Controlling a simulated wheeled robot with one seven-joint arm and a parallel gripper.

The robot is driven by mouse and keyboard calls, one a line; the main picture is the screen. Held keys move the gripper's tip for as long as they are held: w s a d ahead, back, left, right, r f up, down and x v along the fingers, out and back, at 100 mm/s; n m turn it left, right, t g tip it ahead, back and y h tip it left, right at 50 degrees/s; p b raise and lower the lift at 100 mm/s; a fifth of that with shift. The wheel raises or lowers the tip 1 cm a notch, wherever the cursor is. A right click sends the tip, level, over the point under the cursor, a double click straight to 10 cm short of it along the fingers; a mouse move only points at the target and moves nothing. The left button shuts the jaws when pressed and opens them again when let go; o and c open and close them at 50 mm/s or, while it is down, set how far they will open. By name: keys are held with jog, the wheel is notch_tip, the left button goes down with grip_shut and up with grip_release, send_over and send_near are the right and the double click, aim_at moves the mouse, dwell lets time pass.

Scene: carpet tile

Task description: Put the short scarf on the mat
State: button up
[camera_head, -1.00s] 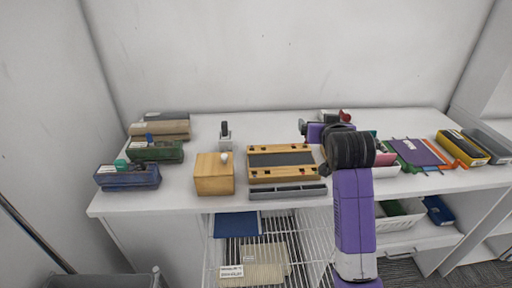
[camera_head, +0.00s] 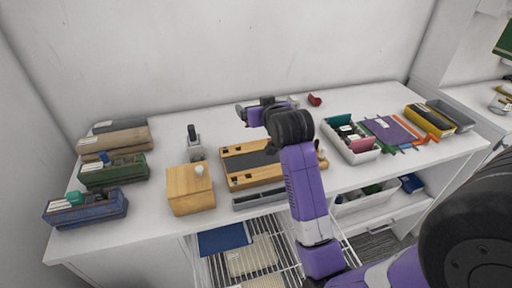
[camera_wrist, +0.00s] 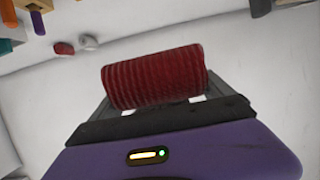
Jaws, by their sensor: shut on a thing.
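A dark red, ribbed, rolled cloth, which looks like the short scarf (camera_wrist: 155,76), lies across my gripper (camera_wrist: 160,100) in the wrist view. My gripper is shut on it, and its fingers are mostly hidden behind the roll. In the head view my gripper (camera_head: 248,112) is over the back of the white table, behind the wooden board. The scarf is hidden there. A flat purple piece (camera_head: 388,129) lies on the right part of the table and may be the mat. A dark grey panel (camera_head: 250,162) is set in the wooden board, so I cannot tell which is the mat.
A small red item (camera_head: 314,99) lies at the back, right of my gripper. A white bin (camera_head: 362,154) with colored things stands right of my arm. A wooden box (camera_head: 190,188) and several dark trays (camera_head: 86,208) stand left.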

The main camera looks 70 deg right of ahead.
notch_tip(320, 180, down, 15)
jog(key=shift+r, duration=0.15)
dwell(0.4)
